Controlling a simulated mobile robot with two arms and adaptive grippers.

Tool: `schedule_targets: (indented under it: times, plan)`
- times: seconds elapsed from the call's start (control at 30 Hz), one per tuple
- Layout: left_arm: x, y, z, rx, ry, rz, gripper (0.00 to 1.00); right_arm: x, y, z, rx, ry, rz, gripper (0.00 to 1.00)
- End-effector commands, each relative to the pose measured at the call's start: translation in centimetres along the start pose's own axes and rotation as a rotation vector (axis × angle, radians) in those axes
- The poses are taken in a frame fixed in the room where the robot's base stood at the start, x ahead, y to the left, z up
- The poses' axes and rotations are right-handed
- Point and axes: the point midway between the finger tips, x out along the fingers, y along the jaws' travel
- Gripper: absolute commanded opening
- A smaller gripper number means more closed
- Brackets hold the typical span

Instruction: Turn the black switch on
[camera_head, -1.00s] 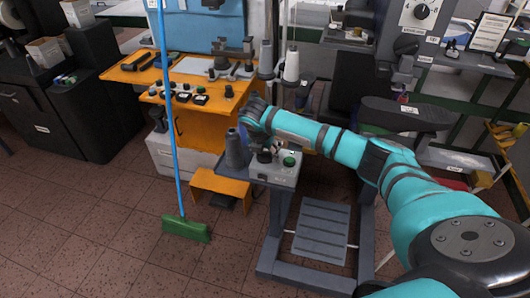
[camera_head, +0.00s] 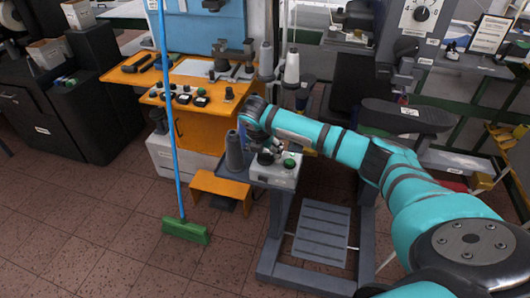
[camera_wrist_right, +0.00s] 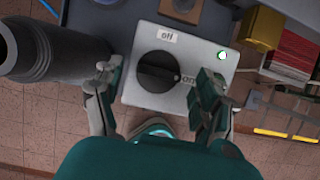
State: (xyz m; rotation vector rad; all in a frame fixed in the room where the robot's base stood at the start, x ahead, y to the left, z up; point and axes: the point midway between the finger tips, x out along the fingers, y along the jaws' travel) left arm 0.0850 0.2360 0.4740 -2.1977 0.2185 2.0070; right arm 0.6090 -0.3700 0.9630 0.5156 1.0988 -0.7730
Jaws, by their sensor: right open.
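The black switch (camera_wrist_right: 158,72) is a round knob with a raised bar, on a white control box (camera_wrist_right: 135,97) labelled "off" above it and "on" at its lower right, partly covered by a finger. In the head view the switch (camera_head: 265,158) sits below my right wrist, on the white box (camera_head: 283,180). My right gripper (camera_wrist_right: 155,90) is open, with one finger on each side of the knob; whether they touch it I cannot tell. In the head view my right gripper (camera_head: 262,142) points down over the box, partly hidden by the wrist. My left gripper is not in view.
A dark grey cone (camera_head: 234,152) stands close on the left. A green broom (camera_head: 186,230) with a blue handle stands farther left. An orange workbench (camera_head: 200,118) is behind.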

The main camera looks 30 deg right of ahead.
Motion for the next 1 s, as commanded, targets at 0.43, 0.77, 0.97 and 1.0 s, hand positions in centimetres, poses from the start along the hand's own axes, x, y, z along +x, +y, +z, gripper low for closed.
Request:
schedule_targets:
  times: [0.43, 0.77, 0.97, 1.0]
  plan:
    - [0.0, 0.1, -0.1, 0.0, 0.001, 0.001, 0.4, -8.9, 0.1, 0.1, 0.001, -0.003, 0.004, 0.73]
    - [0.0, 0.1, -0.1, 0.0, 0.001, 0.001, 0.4, -10.7, 0.0, 0.1, 0.002, -0.001, 0.001, 0.73]
    - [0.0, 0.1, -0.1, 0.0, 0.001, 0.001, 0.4, -10.7, 0.0, 0.1, 0.002, 0.0, 0.001, 0.73]
    - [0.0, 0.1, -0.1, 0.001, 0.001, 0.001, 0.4, -10.7, 0.0, 0.1, 0.002, 0.0, 0.001, 0.73]
